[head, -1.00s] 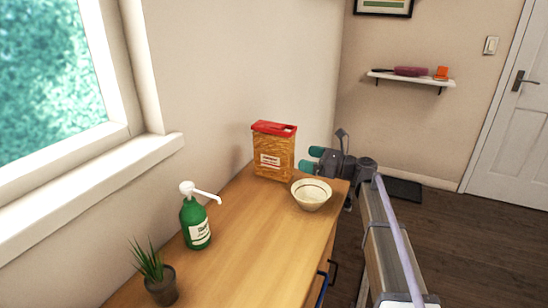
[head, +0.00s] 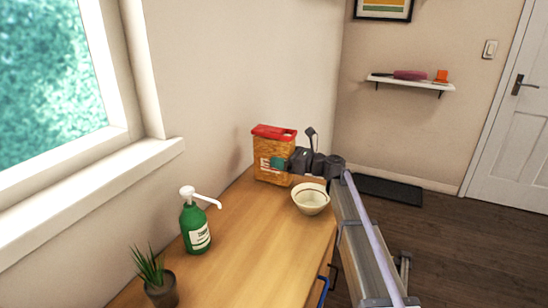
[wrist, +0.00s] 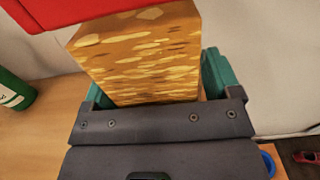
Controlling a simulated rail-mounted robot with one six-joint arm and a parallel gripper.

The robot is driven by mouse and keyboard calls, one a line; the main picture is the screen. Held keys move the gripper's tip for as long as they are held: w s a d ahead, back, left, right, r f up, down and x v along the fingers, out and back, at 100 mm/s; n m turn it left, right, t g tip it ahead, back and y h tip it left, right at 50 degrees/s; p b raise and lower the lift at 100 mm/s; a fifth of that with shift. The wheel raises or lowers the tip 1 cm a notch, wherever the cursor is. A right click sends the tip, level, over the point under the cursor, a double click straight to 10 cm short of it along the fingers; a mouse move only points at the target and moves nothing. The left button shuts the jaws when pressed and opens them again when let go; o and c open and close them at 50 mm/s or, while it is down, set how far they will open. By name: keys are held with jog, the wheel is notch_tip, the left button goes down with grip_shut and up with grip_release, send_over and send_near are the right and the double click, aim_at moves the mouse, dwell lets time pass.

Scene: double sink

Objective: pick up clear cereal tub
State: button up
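The clear cereal tub (head: 270,145), filled with brown flakes under a red lid, stands upright at the far end of the wooden counter. It fills the top middle of the wrist view (wrist: 150,55). My gripper (head: 279,163) is at the tub's right side in the head view and hides part of it and its label. In the wrist view, the teal fingers of my gripper (wrist: 157,82) are on either side of the tub's body. They look open, with a narrow gap at the right; contact on the left is unclear.
A cream bowl (head: 310,198) sits on the counter just in front of the tub, close below my arm. A green pump bottle (head: 195,222) and a potted plant (head: 156,278) stand nearer. The wall is close behind the tub.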

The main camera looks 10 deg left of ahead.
aim_at(283, 132)
jog(key=c, duration=1)
notch_tip(283, 132, up, 10)
jog(key=p, duration=1)
jog(key=shift+r, duration=0.15)
jog(key=shift+c, duration=0.2)
jog(key=shift+f, duration=0.2)
